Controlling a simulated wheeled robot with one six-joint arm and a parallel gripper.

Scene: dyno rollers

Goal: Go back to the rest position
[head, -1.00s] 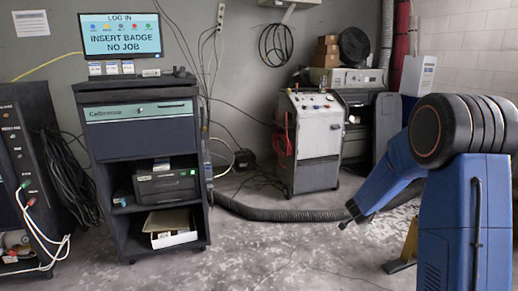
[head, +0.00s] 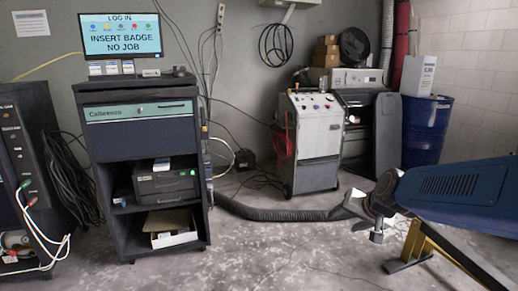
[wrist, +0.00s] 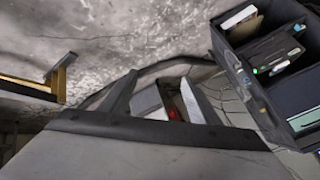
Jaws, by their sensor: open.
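My gripper (head: 370,230) hangs at the end of my blue arm, low over the floor at the right of the head view. It is clear of the cart and the machines. In the wrist view my gripper (wrist: 160,92) shows its two fingers spread apart, with nothing held between them. The floor and part of the grey wheeled machine lie beyond the fingers.
The black cart (head: 143,190) stands at left under a log-in screen (head: 121,35). The wheeled machine (head: 315,142) is at the back, with a blue drum (head: 425,130) to its right. A thick hose (head: 275,214) crosses the floor. The middle floor (head: 270,255) is clear.

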